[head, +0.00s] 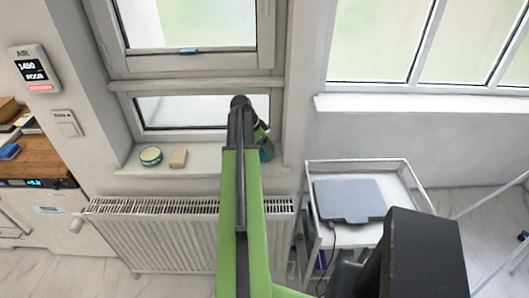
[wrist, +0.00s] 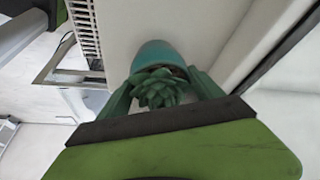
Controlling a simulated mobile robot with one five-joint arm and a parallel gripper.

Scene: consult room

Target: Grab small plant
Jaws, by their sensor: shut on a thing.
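The small plant (wrist: 156,88) is a green succulent in a teal pot (wrist: 158,53). In the wrist view it sits between the two fingers of my gripper (wrist: 160,90), which is shut on it. In the head view the teal pot (head: 266,150) shows just right of my green arm, at the window sill. My arm and gripper hide most of the plant there. I cannot tell whether the pot touches the sill.
A white radiator (head: 170,235) is below. A white trolley (head: 400,175) with a grey flat device (head: 349,200) stands to the right. The window frame is close behind.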

